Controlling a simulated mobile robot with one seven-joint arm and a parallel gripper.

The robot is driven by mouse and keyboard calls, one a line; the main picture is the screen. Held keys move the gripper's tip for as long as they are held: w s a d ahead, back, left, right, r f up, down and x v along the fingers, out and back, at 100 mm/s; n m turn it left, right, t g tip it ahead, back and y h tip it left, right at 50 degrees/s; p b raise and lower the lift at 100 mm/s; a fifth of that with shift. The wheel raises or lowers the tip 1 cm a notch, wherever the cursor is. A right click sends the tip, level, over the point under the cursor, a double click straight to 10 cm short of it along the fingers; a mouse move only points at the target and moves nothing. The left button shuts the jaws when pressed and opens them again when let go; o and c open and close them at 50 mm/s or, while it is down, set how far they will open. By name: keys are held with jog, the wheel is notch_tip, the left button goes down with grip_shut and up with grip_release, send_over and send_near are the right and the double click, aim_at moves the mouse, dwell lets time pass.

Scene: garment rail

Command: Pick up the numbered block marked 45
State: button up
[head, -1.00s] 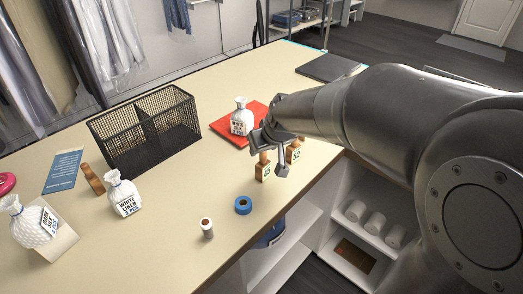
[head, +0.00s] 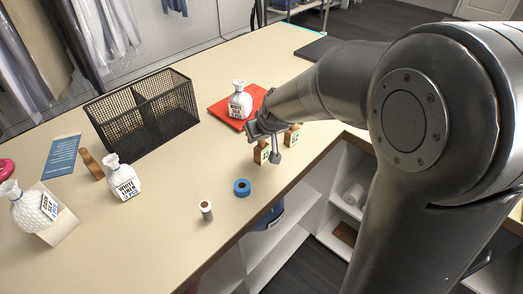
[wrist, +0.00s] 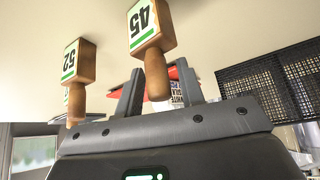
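The block marked 45 (wrist: 150,22) is wooden with a white and green label and a rounded wooden handle. In the head view the block (head: 261,153) stands near the counter's front edge, partly hidden by my gripper (head: 266,145). In the wrist view my gripper (wrist: 160,86) is open, and the handle shows between its two fingers. I cannot tell whether a finger touches it. A similar block marked 52 (wrist: 77,62) is beside it, outside the fingers; it also shows in the head view (head: 292,136).
A white bottle (head: 240,103) stands on a red tray (head: 222,108) behind the blocks. A black mesh basket (head: 140,110) is further left. A blue tape roll (head: 242,187) and a small white-sided spool (head: 206,210) are on the counter (head: 170,225) nearer me.

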grip_shut()
jog(key=shift+r, duration=0.15)
dwell(0.4)
